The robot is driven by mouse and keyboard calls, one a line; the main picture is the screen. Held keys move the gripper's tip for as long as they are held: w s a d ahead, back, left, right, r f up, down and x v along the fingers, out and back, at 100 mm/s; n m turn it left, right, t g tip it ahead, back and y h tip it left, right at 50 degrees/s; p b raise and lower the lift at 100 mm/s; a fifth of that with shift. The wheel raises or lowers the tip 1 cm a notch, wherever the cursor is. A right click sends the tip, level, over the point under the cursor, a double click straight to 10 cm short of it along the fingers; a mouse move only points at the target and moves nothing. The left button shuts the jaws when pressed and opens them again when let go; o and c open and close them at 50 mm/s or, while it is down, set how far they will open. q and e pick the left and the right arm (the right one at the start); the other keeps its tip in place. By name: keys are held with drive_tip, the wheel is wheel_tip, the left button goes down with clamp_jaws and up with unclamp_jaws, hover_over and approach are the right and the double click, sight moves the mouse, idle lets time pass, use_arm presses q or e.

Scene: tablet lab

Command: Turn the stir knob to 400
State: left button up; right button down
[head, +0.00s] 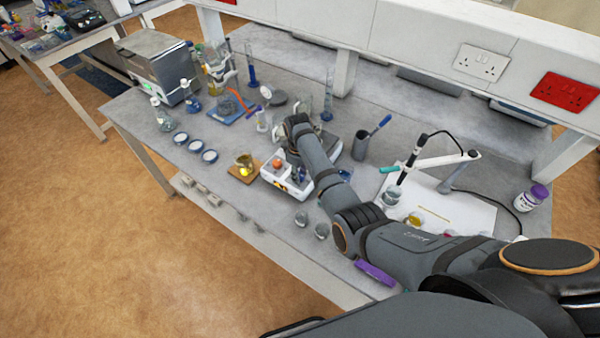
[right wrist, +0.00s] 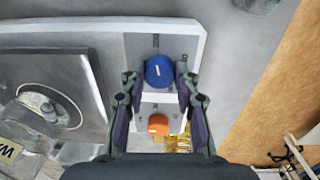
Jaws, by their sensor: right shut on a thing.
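The white hotplate stirrer (head: 270,177) stands near the front edge of the bench; in the right wrist view its panel (right wrist: 190,45) carries a blue knob (right wrist: 159,71) and an orange knob (right wrist: 158,125). My right gripper (right wrist: 160,78) is shut on the blue knob, with a fingertip on each side. A short white mark shows on the blue knob's top. The orange knob (head: 278,163) stands free between the finger bases in the wrist view. The scale markings are too small to read. My left gripper is not in view.
A beaker with yellow liquid (head: 244,162) stands on a wooden board left of the stirrer. Several round dishes (head: 195,146) lie further left. A dark cup with a blue pen (head: 361,145) and a white electrode arm (head: 440,160) stand to the right.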

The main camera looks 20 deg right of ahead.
drive_tip(key=m, duration=0.4)
drive_tip(key=shift+w+r+m, duration=0.15)
drive_tip(key=shift+r+m, duration=0.05)
drive_tip(key=shift+m, duration=0.1)
drive_tip(key=m, duration=0.3)
drive_tip(key=shift+m, duration=0.3)
drive_tip(key=m, duration=0.4)
drive_tip(key=shift+w, duration=0.1)
drive_tip(key=shift+m, duration=1.8)
drive_tip(key=shift+w+r, duration=0.1)
drive_tip(key=c, duration=1.4)
unclamp_jaws()
drive_tip(key=o, duration=0.4)
drive_tip(key=shift+s, duration=0.2)
